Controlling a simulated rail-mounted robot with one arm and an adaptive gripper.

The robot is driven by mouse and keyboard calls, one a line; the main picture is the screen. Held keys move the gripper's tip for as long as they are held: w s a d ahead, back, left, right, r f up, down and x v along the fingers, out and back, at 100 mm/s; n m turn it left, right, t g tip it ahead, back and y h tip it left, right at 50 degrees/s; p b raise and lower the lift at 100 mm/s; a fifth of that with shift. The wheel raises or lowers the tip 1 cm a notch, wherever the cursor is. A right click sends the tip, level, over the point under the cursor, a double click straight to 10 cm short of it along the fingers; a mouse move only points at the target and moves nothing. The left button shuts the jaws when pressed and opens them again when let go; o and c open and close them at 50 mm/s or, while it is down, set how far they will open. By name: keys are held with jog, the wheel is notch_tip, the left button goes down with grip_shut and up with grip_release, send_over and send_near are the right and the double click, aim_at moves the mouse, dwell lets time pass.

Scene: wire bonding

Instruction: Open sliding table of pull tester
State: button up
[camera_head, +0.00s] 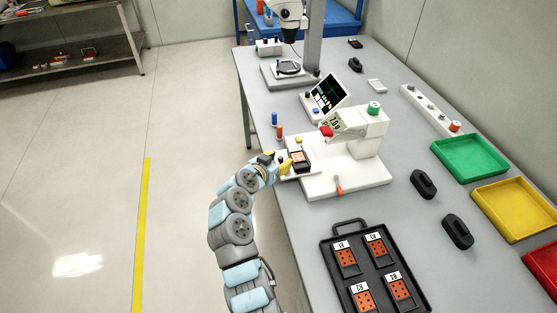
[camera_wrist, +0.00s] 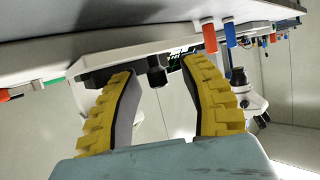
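The pull tester (camera_head: 350,165) is a white machine on the grey bench in the head view. Its small sliding table, at the left side of its base, carries a dark holder (camera_head: 300,161) with an orange piece. My gripper (camera_head: 283,166) is at the table's left edge, its yellow fingers beside the holder. In the wrist view my gripper (camera_wrist: 157,75) is open, with fingers well apart. A black knob (camera_wrist: 156,76) under a white plate (camera_wrist: 120,62) shows in the gap between the fingertips. Neither finger visibly touches the knob. In the head view the gripper hides it.
Red (camera_head: 279,133) and blue (camera_head: 274,118) upright pieces stand just behind my gripper. A screen (camera_head: 328,93) and a microscope (camera_head: 289,12) are farther back. A black tray (camera_head: 332,254) with several orange-and-black parts lies in front. The floor left of the bench is clear.

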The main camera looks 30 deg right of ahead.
jog(key=shift+a+r, duration=0.1)
jog(key=v, duration=1.1)
jog(key=shift+s+a, duration=0.3)
jog(key=shift+s, duration=0.05)
jog(key=shift+w, duration=0.1)
